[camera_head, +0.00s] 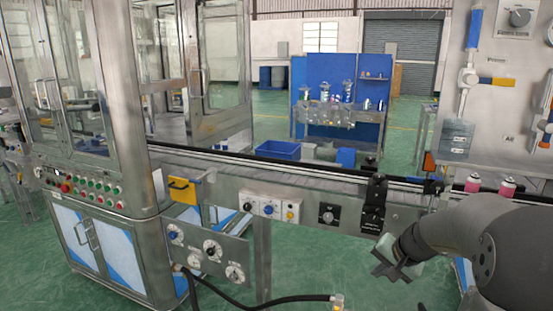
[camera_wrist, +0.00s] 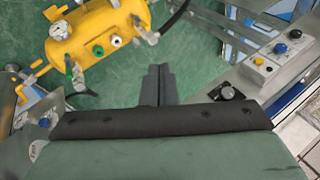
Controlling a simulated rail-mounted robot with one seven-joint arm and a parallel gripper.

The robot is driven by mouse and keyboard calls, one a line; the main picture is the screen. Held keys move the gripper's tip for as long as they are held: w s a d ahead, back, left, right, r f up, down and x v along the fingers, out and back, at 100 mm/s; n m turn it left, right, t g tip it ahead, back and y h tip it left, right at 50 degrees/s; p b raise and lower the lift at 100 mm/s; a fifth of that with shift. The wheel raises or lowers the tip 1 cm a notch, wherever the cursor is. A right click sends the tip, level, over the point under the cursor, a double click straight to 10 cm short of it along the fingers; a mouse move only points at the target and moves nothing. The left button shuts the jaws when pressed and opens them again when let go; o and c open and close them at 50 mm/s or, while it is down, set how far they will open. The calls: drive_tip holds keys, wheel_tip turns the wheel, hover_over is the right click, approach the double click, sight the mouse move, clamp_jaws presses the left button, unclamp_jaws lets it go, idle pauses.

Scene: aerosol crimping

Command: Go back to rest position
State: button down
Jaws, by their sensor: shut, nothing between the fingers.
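My gripper (camera_head: 391,266) is at the lower right in the head view, at the end of my dark arm, in front of the conveyor and below its rail. In the wrist view my gripper (camera_wrist: 157,80) points down over the green floor, its two dark fingers together with nothing between them. It touches nothing that I can see.
The conveyor (camera_head: 320,180) runs across, with a control strip of knobs (camera_head: 268,208) on its front. Two pink-and-white cans (camera_head: 473,183) stand at its right. The glazed machine cabinet (camera_head: 105,245) stands left. Green floor (camera_head: 320,265) is open between.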

drive_tip(key=s+a+r+n+g+p, duration=0.2)
drive_tip(key=s+a+r+n, duration=0.1)
drive_tip(key=s+a, duration=0.7)
drive_tip(key=s+a+n+g+h+p, duration=0.2)
drive_tip(key=s+n, duration=0.3)
drive_tip(key=s, duration=1.4)
drive_tip(key=shift+a+r+g+h, duration=0.15)
drive_tip(key=shift+a+g+h, duration=0.25)
drive_tip(key=shift+a, duration=0.1)
drive_tip(key=shift+w, duration=0.1)
